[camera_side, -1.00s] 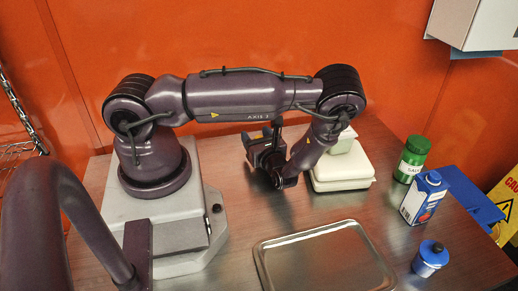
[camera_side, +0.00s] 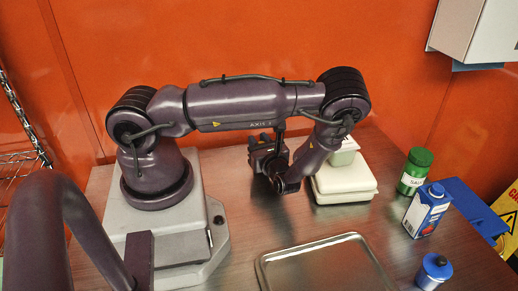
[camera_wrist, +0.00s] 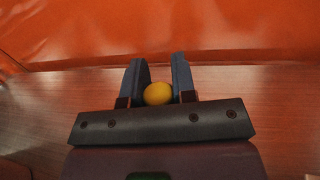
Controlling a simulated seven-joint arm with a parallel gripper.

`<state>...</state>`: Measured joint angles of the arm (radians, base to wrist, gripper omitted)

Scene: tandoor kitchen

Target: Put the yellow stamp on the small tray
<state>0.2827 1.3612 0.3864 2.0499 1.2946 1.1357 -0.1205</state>
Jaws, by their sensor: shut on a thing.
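The yellow stamp (camera_wrist: 158,94) shows in the wrist view as a round yellow top between the two dark fingers; the rest of it is hidden. My gripper (camera_wrist: 156,76) is shut on it. In the side view my gripper (camera_side: 262,152) is in the middle of the table area, left of the white containers and behind the tray; the stamp cannot be made out there. The small tray (camera_side: 325,268) is a shallow metal tray at the front of the table, cut by the lower picture edge. Its visible part is empty.
White stacked containers (camera_side: 344,186) stand close to the right of my wrist. A green can (camera_side: 415,171), a blue and white carton (camera_side: 428,210) and a blue-capped jar (camera_side: 433,271) line the right side. An orange wall (camera_side: 420,60) closes the back.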

